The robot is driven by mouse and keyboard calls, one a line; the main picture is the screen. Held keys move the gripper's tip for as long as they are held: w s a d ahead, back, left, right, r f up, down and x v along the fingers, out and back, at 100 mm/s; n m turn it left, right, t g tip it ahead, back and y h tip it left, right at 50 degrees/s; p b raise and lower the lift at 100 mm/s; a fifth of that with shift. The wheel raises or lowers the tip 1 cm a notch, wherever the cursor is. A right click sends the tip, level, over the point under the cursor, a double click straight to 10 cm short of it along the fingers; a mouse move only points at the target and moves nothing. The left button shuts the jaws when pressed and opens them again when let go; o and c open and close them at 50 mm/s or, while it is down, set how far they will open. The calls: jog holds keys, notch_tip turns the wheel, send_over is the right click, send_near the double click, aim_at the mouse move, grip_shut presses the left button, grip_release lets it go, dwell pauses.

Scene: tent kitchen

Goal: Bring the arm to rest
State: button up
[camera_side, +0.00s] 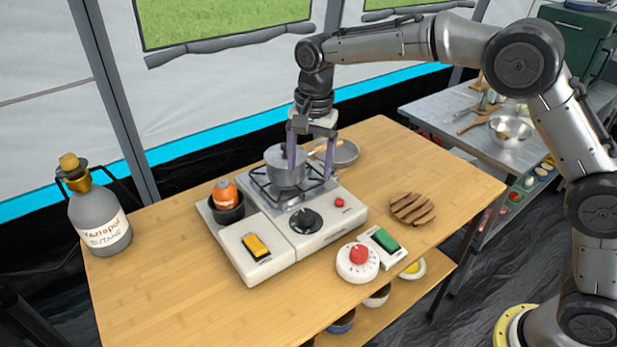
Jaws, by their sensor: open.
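My arm (515,60) reaches in from the right, over the wooden table (160,280). My gripper (311,163) points down at the stove (316,216), with its two fingers spread apart. One finger overlaps the grey pot (283,172) in the picture and the other is to the pot's right. I cannot tell whether a finger touches the pot. Nothing shows held between the fingers. The pot stands on the burner grate with its lid on. The gripper hides part of the pot's right side.
A pan (344,152) lies behind the stove. An orange can (225,192) stands in a dark holder at left. A gas bottle (100,222), a timer (357,261), a green switch (386,245) and a slatted trivet (412,208) are around it. The table's front left is clear.

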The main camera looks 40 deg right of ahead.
jog(key=shift+r, duration=0.25)
jog(key=shift+d, duration=0.1)
jog(key=s+d+r+t, duration=0.2)
jog(key=s+d+r, duration=0.3)
jog(key=s+r, duration=0.25)
jog(key=s+d+r+t, duration=0.2)
jog(key=s+d+r, duration=0.35)
jog(key=r, duration=0.25)
jog(key=s+d+f+n+t, duration=0.1)
jog(key=s+d+n, duration=0.1)
jog(key=s, duration=0.5)
jog(key=s+d+f+n, duration=0.1)
jog(key=s+f+n, duration=0.15)
jog(key=s, duration=0.55)
jog(key=s+f+n, duration=0.5)
jog(key=f+n, duration=0.1)
jog(key=n, duration=0.1)
jog(key=shift+d+f, duration=0.25)
jog(key=shift+f, duration=0.05)
